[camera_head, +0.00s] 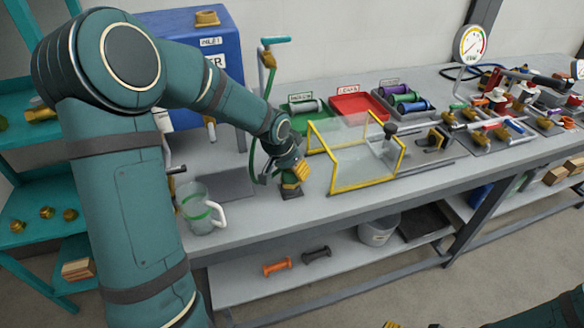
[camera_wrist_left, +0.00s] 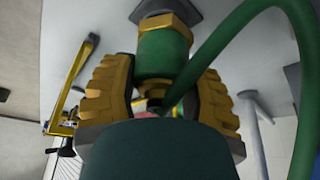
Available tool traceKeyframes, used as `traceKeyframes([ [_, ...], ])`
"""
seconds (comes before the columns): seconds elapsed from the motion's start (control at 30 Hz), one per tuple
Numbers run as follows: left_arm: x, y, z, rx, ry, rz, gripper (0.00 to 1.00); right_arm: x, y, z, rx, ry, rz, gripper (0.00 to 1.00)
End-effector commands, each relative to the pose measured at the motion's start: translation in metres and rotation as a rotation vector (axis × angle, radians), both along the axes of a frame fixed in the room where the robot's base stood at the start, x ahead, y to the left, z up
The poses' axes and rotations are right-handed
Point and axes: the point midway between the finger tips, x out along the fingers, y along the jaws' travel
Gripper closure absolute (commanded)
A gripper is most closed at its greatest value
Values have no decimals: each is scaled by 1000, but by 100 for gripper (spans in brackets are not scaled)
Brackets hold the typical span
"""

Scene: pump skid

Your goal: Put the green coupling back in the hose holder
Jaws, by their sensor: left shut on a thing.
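My left gripper (camera_head: 291,175) is low over the front of the bench, right of the clear jug. In the left wrist view its ridged yellow fingers are shut on the green coupling (camera_wrist_left: 165,52), which has a brass collar. A green hose (camera_wrist_left: 232,38) curves away from the coupling. A dark block (camera_head: 291,192), perhaps the hose holder, is just below the gripper in the head view. A grey piece (camera_wrist_left: 185,8) shows beyond the brass collar; I cannot tell whether they touch.
A clear jug (camera_head: 200,212) with a green band stands left of the gripper. A yellow-framed clear guard (camera_head: 333,172) stands close on the right. Green (camera_head: 305,122) and red (camera_head: 352,105) trays lie farther back.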

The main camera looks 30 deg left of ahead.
Motion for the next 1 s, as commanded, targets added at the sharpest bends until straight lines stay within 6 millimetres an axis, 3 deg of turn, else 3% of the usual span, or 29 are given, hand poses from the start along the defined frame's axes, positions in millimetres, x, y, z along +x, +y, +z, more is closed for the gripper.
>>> traceKeyframes([
  [0.47,0,0,-5,0,0,0,95,0,0,-4,0,0,0,0],
  [0.5,0,0,-5,0,0,0,46,0,0,-4,0,0,0,0],
  [0.6,0,0,-5,0,0,0,18,0,0,-4,0,0,0,0],
  [1.0,-2,1,0,1,0,1,18,0,0,-4,0,0,0,0],
])
